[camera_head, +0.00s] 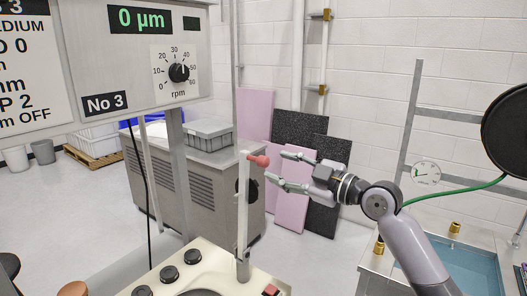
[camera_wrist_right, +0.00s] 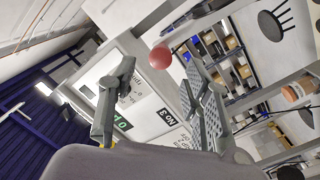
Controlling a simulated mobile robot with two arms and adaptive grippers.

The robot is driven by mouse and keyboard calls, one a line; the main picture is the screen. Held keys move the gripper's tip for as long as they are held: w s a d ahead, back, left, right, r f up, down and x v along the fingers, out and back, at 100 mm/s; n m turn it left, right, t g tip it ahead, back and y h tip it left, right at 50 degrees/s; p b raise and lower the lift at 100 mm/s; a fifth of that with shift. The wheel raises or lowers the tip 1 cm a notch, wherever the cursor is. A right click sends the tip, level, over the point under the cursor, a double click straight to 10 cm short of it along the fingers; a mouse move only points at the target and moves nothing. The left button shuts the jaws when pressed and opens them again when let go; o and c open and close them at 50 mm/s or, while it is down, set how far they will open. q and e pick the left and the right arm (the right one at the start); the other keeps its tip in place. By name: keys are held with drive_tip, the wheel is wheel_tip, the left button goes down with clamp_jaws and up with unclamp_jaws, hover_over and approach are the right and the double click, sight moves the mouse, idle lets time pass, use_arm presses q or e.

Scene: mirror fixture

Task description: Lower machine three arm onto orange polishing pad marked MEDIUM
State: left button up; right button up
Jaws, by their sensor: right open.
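Machine three carries a panel marked No 3 (camera_head: 105,102) with a green 0 µm readout and an rpm dial. Its pale upright arm (camera_head: 243,205) stands raised on the cream machine top (camera_head: 170,262). A red knob (camera_head: 259,160) sticks out from the arm's upper end. My right gripper (camera_head: 277,166) is open, its fingertips just right of the knob. In the right wrist view the knob (camera_wrist_right: 161,57) shows beyond and between the spread fingers; contact is not visible. The orange pad marked MEDIUM is not visible. My left gripper is out of view.
A grey cabinet (camera_head: 165,178) with a grey crate (camera_head: 202,134) on top stands behind the arm. Pink and dark boards (camera_head: 290,215) lean on the wall. A water-filled basin (camera_head: 460,265) is at the right. Black knobs (camera_head: 169,273) sit on the machine top.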

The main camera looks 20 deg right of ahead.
sight(268, 163)
drive_tip(key=p+x, duration=0.2)
drive_tip(key=x, duration=0.4)
drive_tip(key=shift+w+a, duration=0.1)
